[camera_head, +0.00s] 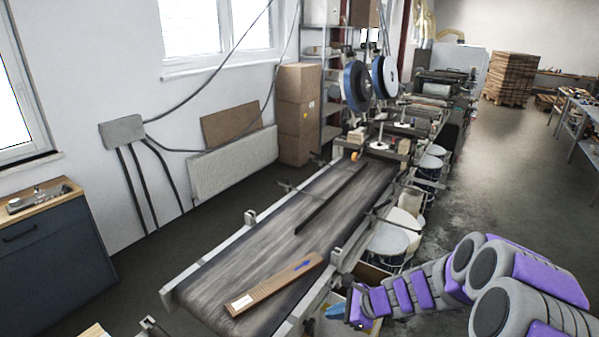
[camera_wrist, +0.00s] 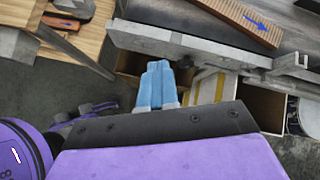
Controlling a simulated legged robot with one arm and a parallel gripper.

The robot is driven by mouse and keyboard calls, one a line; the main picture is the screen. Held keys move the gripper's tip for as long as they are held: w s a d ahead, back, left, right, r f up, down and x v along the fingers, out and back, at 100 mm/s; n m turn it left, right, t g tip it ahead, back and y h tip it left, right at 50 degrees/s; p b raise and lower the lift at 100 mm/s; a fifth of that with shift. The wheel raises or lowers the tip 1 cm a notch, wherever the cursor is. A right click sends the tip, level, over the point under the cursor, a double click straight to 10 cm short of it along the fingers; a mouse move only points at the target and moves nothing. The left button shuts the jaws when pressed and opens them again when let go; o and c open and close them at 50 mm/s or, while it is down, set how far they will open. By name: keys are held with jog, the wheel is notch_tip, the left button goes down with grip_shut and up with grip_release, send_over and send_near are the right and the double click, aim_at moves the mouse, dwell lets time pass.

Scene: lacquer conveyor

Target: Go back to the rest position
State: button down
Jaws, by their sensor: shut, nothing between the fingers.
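My gripper (camera_head: 338,310) is beside the near right side of the conveyor (camera_head: 258,252) in the head view, low and partly hidden by my arm. In the wrist view its two light blue fingers (camera_wrist: 157,85) are together, with nothing between them. A brown wooden plank (camera_head: 280,282) with a blue arrow and a pale label lies slanted on the near end of the dark belt. The plank also shows at the top of the wrist view (camera_wrist: 235,14), apart from the fingers beyond the conveyor's grey side rail (camera_wrist: 185,45).
Open boxes (camera_wrist: 262,106) sit below the rail, close to the fingers; one holds yellow-and-white striped material (camera_wrist: 207,88). Round drums (camera_head: 388,240) line the conveyor's right side. A dark cabinet (camera_head: 50,255) stands left. The floor at right (camera_head: 500,180) is clear.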

jog(key=s+a+r+n+g+h+b, duration=0.1)
jog(key=s+r+n+g, duration=0.15)
jog(key=s+n, duration=0.35)
jog(key=s+a+r+n+g+h, duration=0.1)
jog(key=s+r+n, duration=0.25)
jog(key=s, duration=0.45)
jog(key=s+a+r+n+g+h+b, duration=0.1)
jog(key=s+a+r+n, duration=0.2)
jog(key=s, duration=0.5)
jog(key=s+d+r+n+g+h, duration=0.1)
jog(key=s+d+n+h, duration=0.4)
jog(key=s+d, duration=0.5)
jog(key=shift+s+d+r+n+b, duration=0.15)
jog(key=shift+s+r+n+b, duration=0.2)
jog(key=shift+s+n, duration=1.25)
jog(key=shift+s+d+m, duration=0.2)
jog(key=shift+s+m, duration=0.25)
jog(key=shift+s, duration=0.05)
